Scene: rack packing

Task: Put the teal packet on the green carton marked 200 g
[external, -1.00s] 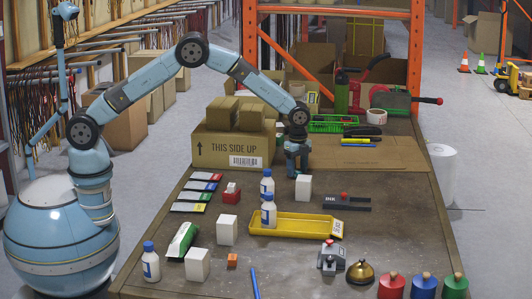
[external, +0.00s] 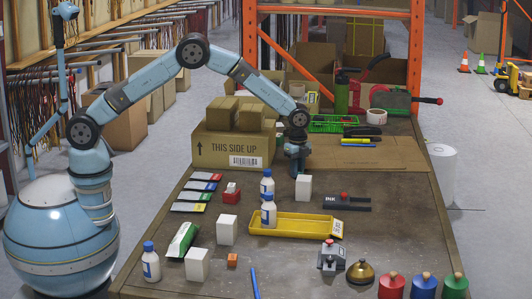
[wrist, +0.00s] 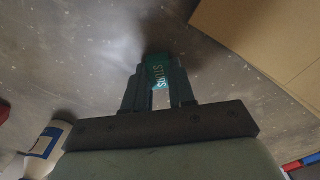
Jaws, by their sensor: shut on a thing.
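My gripper (external: 297,170) is over the far part of the table, right of the large brown box. In the wrist view my gripper (wrist: 158,85) is shut on the teal packet (wrist: 157,71), which has pale lettering on it. In the external view the packet is too small and covered to make out. I cannot read a 200 g mark on anything. A green and white pack (external: 182,240) lies tilted at the near left of the table; I cannot tell whether it is the green carton.
A brown box (external: 225,145) with smaller boxes on top stands left of my gripper. A white block (external: 304,187), white bottles (external: 268,209) and a yellow tray (external: 293,228) are nearer. Several flat coloured packs (external: 193,197) lie at left.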

